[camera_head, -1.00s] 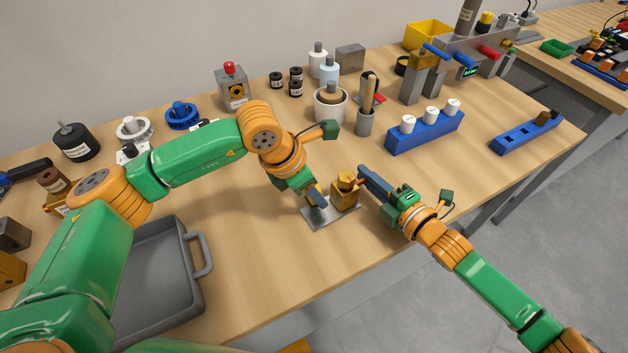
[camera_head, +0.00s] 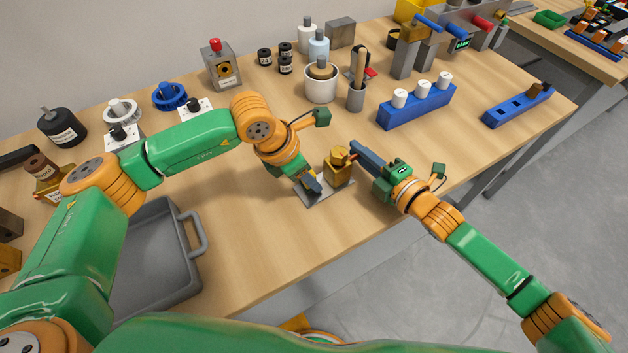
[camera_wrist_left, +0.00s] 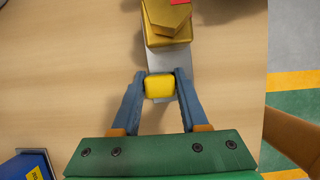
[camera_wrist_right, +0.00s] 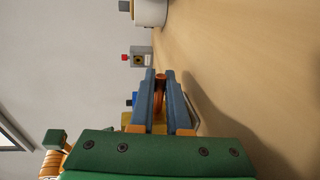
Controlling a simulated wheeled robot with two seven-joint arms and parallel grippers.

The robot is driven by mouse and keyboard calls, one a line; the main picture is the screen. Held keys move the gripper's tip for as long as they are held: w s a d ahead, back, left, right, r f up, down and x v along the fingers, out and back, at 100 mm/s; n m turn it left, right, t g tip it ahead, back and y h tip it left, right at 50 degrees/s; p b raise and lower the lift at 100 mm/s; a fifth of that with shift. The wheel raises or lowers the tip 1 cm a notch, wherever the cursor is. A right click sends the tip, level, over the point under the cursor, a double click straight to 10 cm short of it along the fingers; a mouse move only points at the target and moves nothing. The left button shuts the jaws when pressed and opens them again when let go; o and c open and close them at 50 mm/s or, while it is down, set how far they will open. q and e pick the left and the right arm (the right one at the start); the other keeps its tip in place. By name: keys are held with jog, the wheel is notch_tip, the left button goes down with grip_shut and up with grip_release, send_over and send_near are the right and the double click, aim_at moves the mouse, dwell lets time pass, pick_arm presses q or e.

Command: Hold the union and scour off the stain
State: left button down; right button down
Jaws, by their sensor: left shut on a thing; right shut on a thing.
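The brass-coloured union (camera_head: 338,170), a block with a hex top, stands on a grey plate (camera_head: 316,196) near the table's front edge. It also shows at the top of the left wrist view (camera_wrist_left: 167,22), with a red patch at the frame edge. My left gripper (camera_head: 314,186) is shut on a small yellow block (camera_wrist_left: 159,87), low over the plate beside the union. My right gripper (camera_head: 354,149) reaches in from the right at the union's top. In the right wrist view its fingers close on a copper-coloured piece (camera_wrist_right: 160,88); whether this belongs to the union is unclear.
A grey tray (camera_head: 196,235) lies left of the plate. Behind stand a white pot (camera_head: 321,88), a grey cup with a wooden handle (camera_head: 356,97) and a blue rack with white caps (camera_head: 418,107). Bare table lies between the plate and the rack.

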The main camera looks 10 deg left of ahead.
pick_arm(q)
jog(key=shift+w+a+r, duration=0.15)
jog(key=shift+w+a, duration=0.05)
jog(key=shift+r, duration=3.95)
pick_arm(e)
jog(key=c, duration=0.8)
grip_release()
pick_arm(q)
jog(key=shift+s+d, duration=0.1)
pick_arm(e)
jog(key=v, duration=1.1)
jog(key=shift+d+f, duration=0.1)
jog(key=shift+d, duration=0.05)
jog(key=shift+s+d, duration=0.15)
jog(key=shift+s, duration=0.15)
